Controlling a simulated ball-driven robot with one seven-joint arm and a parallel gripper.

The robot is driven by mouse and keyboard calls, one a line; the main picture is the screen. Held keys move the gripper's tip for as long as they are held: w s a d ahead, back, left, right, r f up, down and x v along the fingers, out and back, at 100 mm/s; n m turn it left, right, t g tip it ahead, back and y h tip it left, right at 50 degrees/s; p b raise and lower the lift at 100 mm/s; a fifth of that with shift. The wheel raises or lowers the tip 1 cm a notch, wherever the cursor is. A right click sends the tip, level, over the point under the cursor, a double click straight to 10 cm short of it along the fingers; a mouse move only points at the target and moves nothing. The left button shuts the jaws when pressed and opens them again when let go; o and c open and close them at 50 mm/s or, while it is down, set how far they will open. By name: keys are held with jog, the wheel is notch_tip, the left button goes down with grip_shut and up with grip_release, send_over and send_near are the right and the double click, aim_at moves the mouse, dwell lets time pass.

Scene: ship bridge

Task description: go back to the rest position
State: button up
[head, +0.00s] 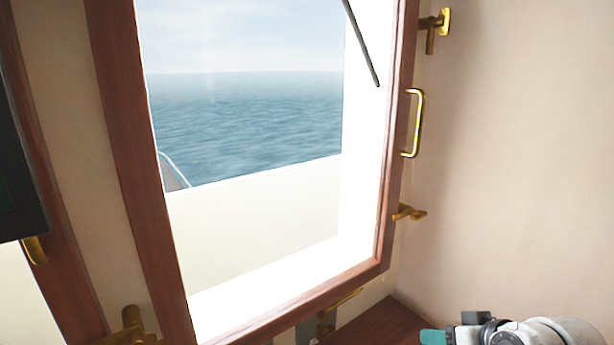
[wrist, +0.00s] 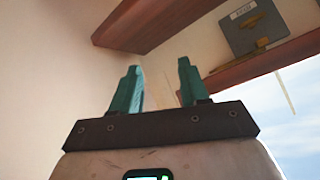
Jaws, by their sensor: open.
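My gripper (wrist: 161,90) shows in the wrist view with its two teal fingers apart and nothing between them. In the head view, part of my gripper (head: 434,337) and my arm show at the bottom right, cut off by the picture edge. The gripper there is beside the lower right of the window, near the wooden ledge. I cannot tell from the frames whether it touches anything.
A wood-framed window (head: 386,225) with a brass handle (head: 416,122) and brass latches fills the middle. A wooden ledge (head: 382,318) lies below right. A dark screen (head: 18,150) is at the left edge. The wrist view shows a wooden shelf (wrist: 150,22) and a grey plate (wrist: 254,28). The right wall is bare.

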jog(key=s+f+m+g+h, duration=0.15)
jog(key=s+f+g, duration=0.25)
jog(key=s+f, duration=1.2)
jog(key=s+d+f+g+h, duration=0.1)
jog(key=s+f, duration=0.1)
jog(key=s, duration=0.7)
jog(key=s+d+f+g+h, duration=0.1)
jog(key=s+f+g, duration=0.1)
jog(key=s, duration=0.8)
jog(key=shift+d+f+g+h, duration=0.3)
jog(key=shift+f+h, duration=0.05)
